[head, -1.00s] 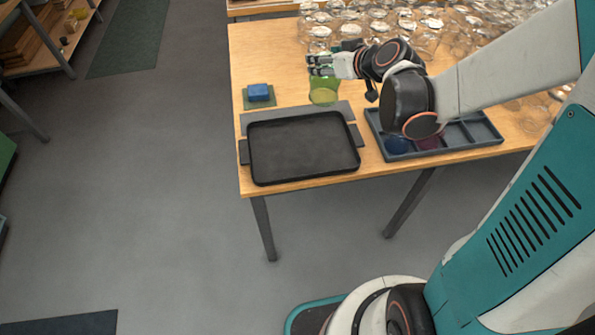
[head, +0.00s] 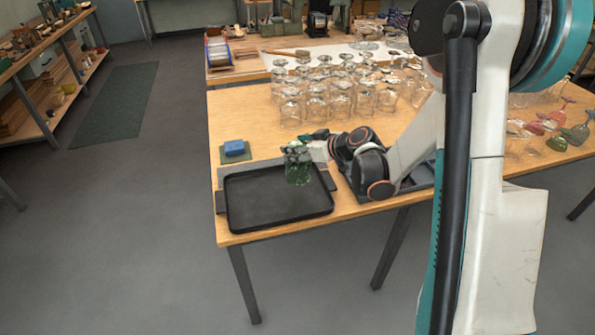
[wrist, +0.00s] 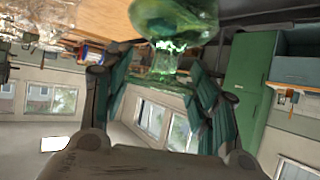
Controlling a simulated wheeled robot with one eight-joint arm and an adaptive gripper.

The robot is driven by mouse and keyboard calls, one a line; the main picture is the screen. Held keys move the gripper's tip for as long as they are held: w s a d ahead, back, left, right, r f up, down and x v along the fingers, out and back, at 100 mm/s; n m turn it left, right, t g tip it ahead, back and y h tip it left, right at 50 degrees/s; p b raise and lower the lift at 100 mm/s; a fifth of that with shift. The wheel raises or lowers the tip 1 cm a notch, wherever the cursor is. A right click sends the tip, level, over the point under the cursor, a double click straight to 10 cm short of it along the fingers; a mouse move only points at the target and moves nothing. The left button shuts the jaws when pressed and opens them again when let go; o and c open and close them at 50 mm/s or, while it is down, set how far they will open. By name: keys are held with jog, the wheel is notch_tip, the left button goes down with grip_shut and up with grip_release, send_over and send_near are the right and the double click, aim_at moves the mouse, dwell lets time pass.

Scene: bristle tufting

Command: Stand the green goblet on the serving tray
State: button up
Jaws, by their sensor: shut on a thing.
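The green goblet (head: 299,173) is held in my gripper (head: 297,150) over the back right part of the black serving tray (head: 255,203). My fingers are shut on its upper, narrow part, and its wide rounded part hangs below them. In the wrist view the goblet (wrist: 176,22) shows between my fingers (wrist: 160,75), its wide part cut by the top edge. I cannot tell whether the goblet touches the tray. The tray lies flat at the table's front left and looks otherwise empty.
A blue block (head: 234,147) on a green pad sits behind the tray. Many clear glasses (head: 330,95) crowd the table's back. A compartment tray (head: 418,184) lies to the right, partly behind my arm.

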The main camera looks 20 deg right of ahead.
aim_at(304, 164)
notch_tip(304, 164, down, 7)
jog(key=shift+r+b, duration=0.15)
jog(key=shift+b, duration=0.85)
jog(key=o, duration=1.3)
jog(key=shift+c, duration=0.2)
jog(key=shift+s+d+r, duration=0.15)
jog(key=shift+s+r, duration=0.05)
jog(key=shift+s, duration=0.05)
jog(key=p+v, duration=0.3)
jog(key=v, duration=0.8)
jog(key=shift+s+d, duration=0.1)
jog(key=shift+d, duration=0.1)
